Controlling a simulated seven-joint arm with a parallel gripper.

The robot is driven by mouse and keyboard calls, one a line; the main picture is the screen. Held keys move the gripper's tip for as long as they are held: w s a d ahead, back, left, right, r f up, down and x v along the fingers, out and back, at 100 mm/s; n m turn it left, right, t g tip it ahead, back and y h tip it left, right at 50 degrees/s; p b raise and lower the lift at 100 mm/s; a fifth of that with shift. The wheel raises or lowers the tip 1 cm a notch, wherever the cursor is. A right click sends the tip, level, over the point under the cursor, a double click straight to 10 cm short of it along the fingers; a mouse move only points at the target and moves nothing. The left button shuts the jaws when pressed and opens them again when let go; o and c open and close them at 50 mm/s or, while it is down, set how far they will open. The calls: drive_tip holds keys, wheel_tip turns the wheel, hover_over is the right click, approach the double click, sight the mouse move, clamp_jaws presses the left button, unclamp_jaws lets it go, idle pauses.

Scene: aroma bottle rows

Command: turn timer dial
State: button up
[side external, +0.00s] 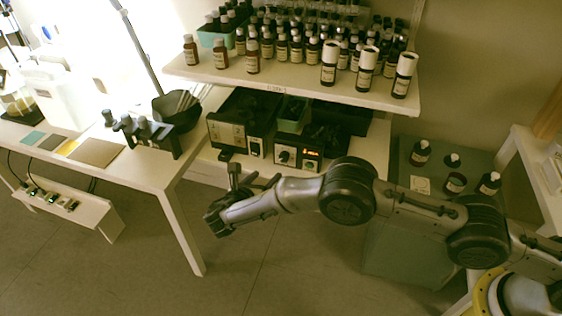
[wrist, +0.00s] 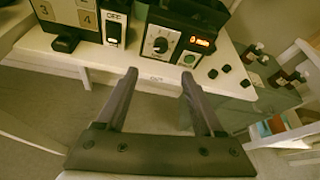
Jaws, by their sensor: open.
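The timer dial (wrist: 160,45) is a round black knob with a pale pointer line on a white plate. It sits on the front of a dark box on the lower shelf, and it also shows in the side view (side external: 284,156). A red lit display (wrist: 200,41) is just right of it. My gripper (wrist: 158,78) is open and empty. In the wrist view its two fingers point toward the box, below the dial and apart from it. In the side view my gripper (side external: 254,183) is in front of the lower shelf, left of the dial.
An OFF rocker switch (wrist: 114,30) and a numbered panel (wrist: 72,14) stand left of the dial. Small black knobs (wrist: 226,69) lie on the shelf at right. The upper shelf (side external: 300,84) overhangs the boxes and holds many bottles. A white table (side external: 150,170) stands at left.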

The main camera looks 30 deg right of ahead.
sight(283, 159)
drive_tip(key=x, duration=1.3)
drive_tip(key=shift+s+d+r, duration=0.1)
drive_tip(key=shift+s, duration=0.05)
clamp_jaws()
